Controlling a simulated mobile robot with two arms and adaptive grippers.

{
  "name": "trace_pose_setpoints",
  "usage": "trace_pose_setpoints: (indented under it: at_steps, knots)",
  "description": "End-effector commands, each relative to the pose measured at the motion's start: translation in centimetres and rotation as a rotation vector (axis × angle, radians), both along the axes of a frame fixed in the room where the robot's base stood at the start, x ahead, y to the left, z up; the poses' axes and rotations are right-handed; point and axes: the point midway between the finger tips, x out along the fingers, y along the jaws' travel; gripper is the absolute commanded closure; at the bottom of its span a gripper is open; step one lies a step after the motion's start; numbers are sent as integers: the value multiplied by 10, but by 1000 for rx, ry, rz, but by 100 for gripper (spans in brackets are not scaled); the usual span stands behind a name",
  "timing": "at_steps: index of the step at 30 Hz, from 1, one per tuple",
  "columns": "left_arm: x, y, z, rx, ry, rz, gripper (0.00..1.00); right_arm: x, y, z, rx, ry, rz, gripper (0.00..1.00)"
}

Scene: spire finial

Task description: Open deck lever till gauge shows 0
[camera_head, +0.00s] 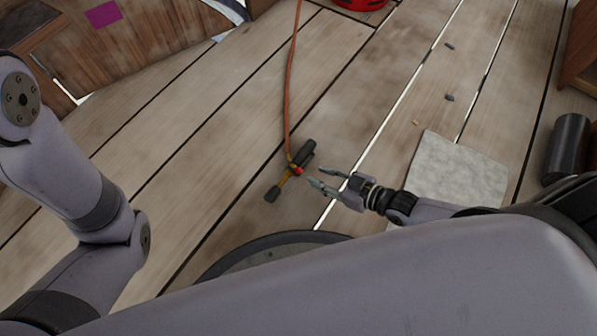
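A small black and yellow fitting (284,180) with a red part lies on the wooden deck near the middle of the head view. It has a black cylindrical piece and a dark end, and may be the deck lever. An orange hose (290,90) runs from it toward the top. My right gripper (316,176) is just to its right, fingers apart and pointing at it, with nothing between them. Contact cannot be told from this angle. My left arm shows at the left, but its gripper is out of view. I see no readable gauge.
A pale square slab (456,172) lies on the planks right of my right gripper. A dark cylinder (568,148) stands at the right edge. A red object (360,4) is at the top. Wooden panelling (130,40) borders the upper left. Planks left of the hose are clear.

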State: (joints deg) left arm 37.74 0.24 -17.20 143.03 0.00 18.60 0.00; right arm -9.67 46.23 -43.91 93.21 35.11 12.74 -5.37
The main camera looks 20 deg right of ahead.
Motion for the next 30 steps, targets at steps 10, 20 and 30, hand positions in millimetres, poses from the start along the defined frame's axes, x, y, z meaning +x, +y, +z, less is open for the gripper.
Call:
trace_pose_setpoints:
  at_steps: [10, 20, 30]
  knots:
    - [-9, 0, -36, 1, -23, 1, 60, 50, 39, -30, 0, -2, -1, 70]
    - [-9, -1, -43, 1, -23, 1, 60, 63, 49, -33, -2, 0, -1, 70]
    - [-9, -1, -42, 2, -24, 1, 60, 63, 49, -33, -2, 0, -1, 81]
